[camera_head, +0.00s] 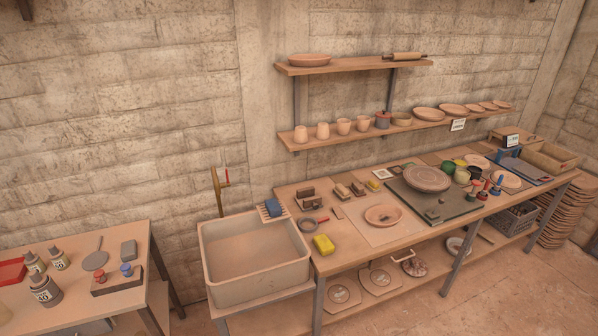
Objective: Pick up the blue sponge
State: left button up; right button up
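A blue block that looks like the blue sponge (273,207) sits at the back right corner of the sink, by the left end of the long workbench. It seems to rest on a small wooden piece at the rim, though it is too small to tell exactly. Neither of my grippers is in view.
A yellow block (323,244) lies on the workbench's (345,261) front left. Small wooden blocks and a dark ring stand near the blue sponge. A side table (131,297) holds bottles.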

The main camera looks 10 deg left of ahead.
aim_at(272, 206)
jog(key=z, duration=0.45)
jog(key=i, duration=0.55)
jog(key=z, duration=0.6)
jog(key=i, duration=0.7)
jog(key=u, duration=0.25)
